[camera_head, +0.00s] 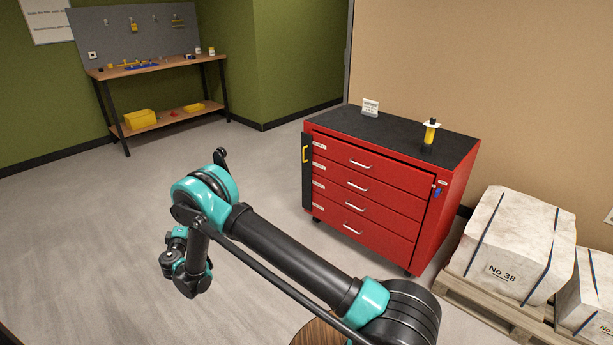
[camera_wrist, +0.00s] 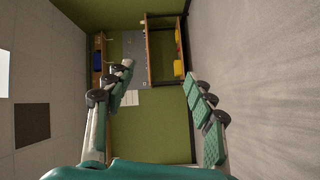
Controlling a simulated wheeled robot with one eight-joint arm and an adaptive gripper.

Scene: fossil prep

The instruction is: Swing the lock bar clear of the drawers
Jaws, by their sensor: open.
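The red drawer cabinet (camera_head: 365,190) stands right of centre in the head view, with several drawers and silver handles. The lock bar (camera_head: 307,180) is a dark upright strip at the left edge of the drawer front, with a yellow handle (camera_head: 305,154). It appears to stand beside the drawer faces rather than across them; its exact angle is unclear. A small blue item (camera_head: 437,192) hangs at the right front edge. My gripper (camera_wrist: 165,100) is open and empty in the wrist view, facing the workbench and green wall, away from the cabinet. Its fingers are not clear in the head view.
A yellow-and-black tool (camera_head: 430,133) and a small white sign (camera_head: 370,107) stand on the cabinet top. Wrapped blocks (camera_head: 513,240) sit on a pallet (camera_head: 480,300) at right. A workbench (camera_head: 150,67) stands at back left. Floor left of the cabinet is clear.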

